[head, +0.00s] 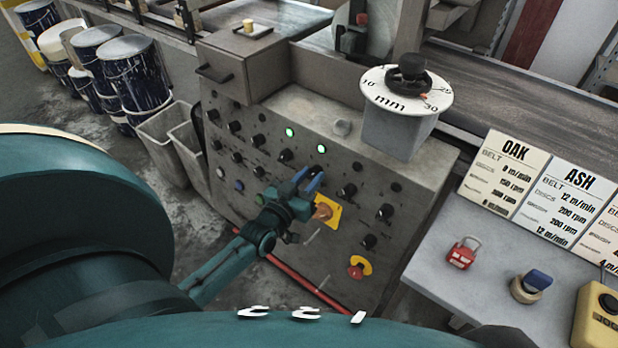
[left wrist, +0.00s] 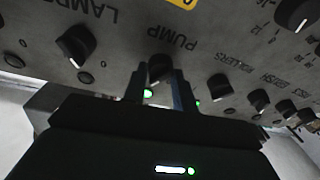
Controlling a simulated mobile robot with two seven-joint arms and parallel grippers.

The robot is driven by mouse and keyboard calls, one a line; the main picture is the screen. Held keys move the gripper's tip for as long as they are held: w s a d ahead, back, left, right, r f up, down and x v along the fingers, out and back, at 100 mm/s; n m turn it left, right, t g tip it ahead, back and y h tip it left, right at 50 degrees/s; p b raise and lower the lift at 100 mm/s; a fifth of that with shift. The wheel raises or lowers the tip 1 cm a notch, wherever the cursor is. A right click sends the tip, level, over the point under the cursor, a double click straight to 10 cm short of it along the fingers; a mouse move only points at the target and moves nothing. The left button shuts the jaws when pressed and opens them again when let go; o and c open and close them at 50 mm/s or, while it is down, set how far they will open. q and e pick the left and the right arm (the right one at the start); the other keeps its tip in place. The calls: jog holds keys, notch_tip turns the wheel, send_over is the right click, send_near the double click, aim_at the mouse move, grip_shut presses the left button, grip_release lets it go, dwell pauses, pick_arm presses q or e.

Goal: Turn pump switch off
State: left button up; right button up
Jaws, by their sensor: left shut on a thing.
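The pump switch (left wrist: 160,66) is a black rotary knob on the grey control panel (head: 250,190). The PUMP label beside it appears upside down in the left wrist view. My left gripper (head: 309,182) reaches the panel front, and in the left wrist view its fingers (left wrist: 161,82) stand on both sides of the pump switch, shut on it. In the head view the gripper covers this switch. The way its pointer faces is hard to tell. My right gripper is not in view.
Other black knobs surround it, such as the lamps knob (left wrist: 76,44) and rollers knob (left wrist: 219,87). Two green lamps (head: 289,132) glow above. A yellow-plated main switch (head: 323,211) and a red emergency button (head: 357,268) sit close by. A side table (head: 440,262) stands right.

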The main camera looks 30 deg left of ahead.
pick_arm(q)
jog(key=shift+r+n, duration=0.1)
jog(key=shift+n, duration=0.2)
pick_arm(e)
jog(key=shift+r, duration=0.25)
pick_arm(q)
jog(key=shift+n+y+p, duration=0.3)
jog(key=shift+n+p, duration=0.3)
jog(key=n+p, duration=0.2)
jog(key=n, duration=0.1)
jog(key=shift+r+n+g+y, duration=0.1)
jog(key=shift+n+g+y, duration=0.2)
jog(key=shift+n, duration=0.1)
jog(key=shift+n+p, duration=0.5)
jog(key=shift+n, duration=0.5)
jog(key=n+g+p, duration=0.1)
jog(key=n, duration=0.2)
jog(key=shift+y, duration=0.4)
jog(key=shift+n+p, duration=0.6)
jog(key=shift+n, duration=0.6)
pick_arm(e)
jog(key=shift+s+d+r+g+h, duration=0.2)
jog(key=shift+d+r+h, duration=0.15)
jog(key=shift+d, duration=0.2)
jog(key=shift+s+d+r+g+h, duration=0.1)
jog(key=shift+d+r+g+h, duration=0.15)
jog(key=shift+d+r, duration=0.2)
pick_arm(q)
jog(key=shift+g, duration=0.3)
